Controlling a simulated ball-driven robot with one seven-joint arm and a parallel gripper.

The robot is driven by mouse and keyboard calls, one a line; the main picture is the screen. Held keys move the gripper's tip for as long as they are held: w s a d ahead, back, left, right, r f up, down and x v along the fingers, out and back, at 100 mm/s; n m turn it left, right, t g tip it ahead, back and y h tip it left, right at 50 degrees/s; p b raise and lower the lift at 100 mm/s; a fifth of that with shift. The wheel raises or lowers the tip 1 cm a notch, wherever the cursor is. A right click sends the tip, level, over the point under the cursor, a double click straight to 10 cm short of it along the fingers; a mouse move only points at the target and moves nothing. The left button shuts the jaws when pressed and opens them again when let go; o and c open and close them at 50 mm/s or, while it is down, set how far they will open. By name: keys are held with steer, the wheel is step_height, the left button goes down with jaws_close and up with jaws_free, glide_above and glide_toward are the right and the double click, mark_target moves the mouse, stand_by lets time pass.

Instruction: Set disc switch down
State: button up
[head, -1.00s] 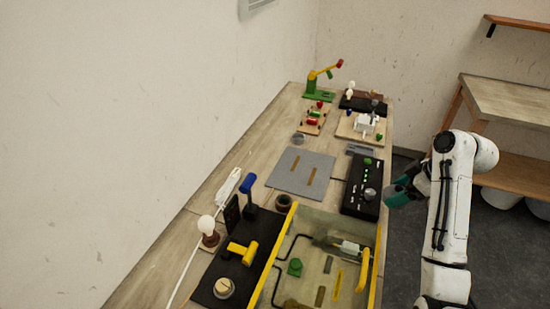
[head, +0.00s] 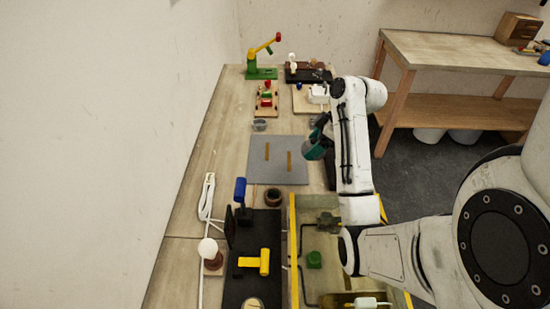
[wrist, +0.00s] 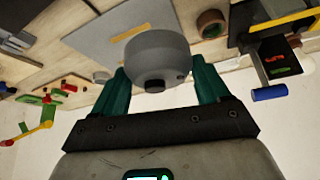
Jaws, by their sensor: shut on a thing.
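The disc switch is a round grey body (wrist: 157,58) with a small dark nub on its near side. In the wrist view it sits between the teal fingers of my gripper (wrist: 160,84), which is shut on it. In the head view my gripper (head: 316,147) is at the right edge of the grey mat (head: 277,174), and the disc switch cannot be made out there. The mat lies flat on the bench with two tan strips on it. It also shows behind the disc switch in the wrist view (wrist: 105,40). I cannot tell how high the disc switch is.
A brown ring (head: 273,197) stands just in front of the mat, and a small grey dish (head: 259,125) lies behind it. A blue-topped post (head: 240,190) and a yellow-rimmed tray (head: 292,230) are nearer. A green crane (head: 262,72) stands far back. Most of the mat is clear.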

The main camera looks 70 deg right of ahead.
steer(key=shift+w+a+f, duration=0.1)
steer(key=shift+w+f, duration=0.15)
steer(key=shift+w, duration=0.2)
steer(key=w+f, duration=0.2)
steer(key=w, duration=0.1)
steer(key=w+d+f, duration=0.1)
steer(key=w+f, duration=0.2)
steer(key=w, duration=0.1)
steer(key=w+f+b, duration=0.1)
steer(key=w+f, duration=0.2)
steer(key=shift+w+d, duration=0.15)
steer(key=shift+d, duration=0.1)
steer(key=shift+w+f+b, duration=0.1)
steer(key=shift+w+b, duration=0.1)
steer(key=shift+b, duration=0.1)
steer(key=shift+w+f+b, duration=0.25)
steer(key=shift+f+b, duration=0.15)
steer(key=shift+b, duration=0.15)
step_height(320, 180, down, 3)
steer(key=b, duration=0.3)
steer(key=shift+w+d+f, duration=0.1)
steer(key=shift+w, duration=0.05)
